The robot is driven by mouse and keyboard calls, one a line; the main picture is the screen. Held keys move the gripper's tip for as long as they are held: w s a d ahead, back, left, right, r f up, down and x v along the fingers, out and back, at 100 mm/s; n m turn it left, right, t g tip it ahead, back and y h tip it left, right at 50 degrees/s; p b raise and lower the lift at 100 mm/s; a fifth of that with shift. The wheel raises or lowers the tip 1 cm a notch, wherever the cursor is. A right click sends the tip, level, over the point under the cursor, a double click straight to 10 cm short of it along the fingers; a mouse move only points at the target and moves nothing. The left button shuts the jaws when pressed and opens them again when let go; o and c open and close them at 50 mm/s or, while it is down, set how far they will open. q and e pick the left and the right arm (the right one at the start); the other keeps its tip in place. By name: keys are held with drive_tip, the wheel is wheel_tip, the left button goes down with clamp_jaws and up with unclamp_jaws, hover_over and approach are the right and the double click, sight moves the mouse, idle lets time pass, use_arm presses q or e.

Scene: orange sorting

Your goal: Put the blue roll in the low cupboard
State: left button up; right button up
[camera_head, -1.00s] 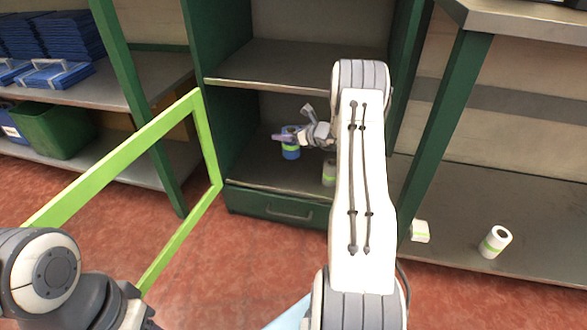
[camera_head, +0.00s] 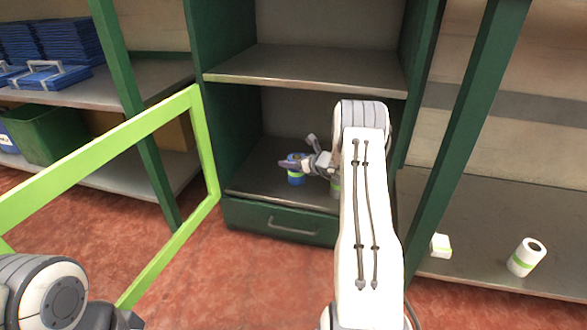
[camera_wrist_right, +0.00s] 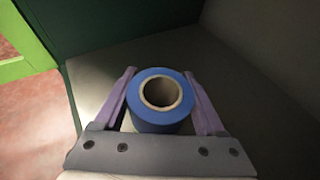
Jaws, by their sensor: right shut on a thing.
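The blue roll (camera_head: 296,178) stands upright inside the low cupboard, with a green band showing on its side. The low cupboard (camera_head: 250,189) is the dark green unit's lower compartment, above a drawer. My right gripper (camera_head: 294,163) is inside the compartment, shut on the roll. In the right wrist view the blue roll (camera_wrist_right: 160,119) sits between the two purple fingers (camera_wrist_right: 160,90), its hollow core facing up. I cannot tell whether its base touches the cupboard floor. My left arm shows at the lower left; its gripper is not in view.
The light green door frame (camera_head: 206,150) stands open at left. A white roll (camera_head: 524,259) and a small white item (camera_head: 440,246) lie on the right shelf. A green crate (camera_head: 45,135) is at left.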

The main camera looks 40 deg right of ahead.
drive_tip(key=shift+f, duration=0.7)
drive_tip(key=o, duration=1.5)
use_arm(q)
drive_tip(key=shift+f, duration=0.45)
use_arm(e)
drive_tip(key=shift+o, duration=0.2)
drive_tip(key=shift+s, duration=0.1)
drive_tip(key=shift+r, duration=0.1)
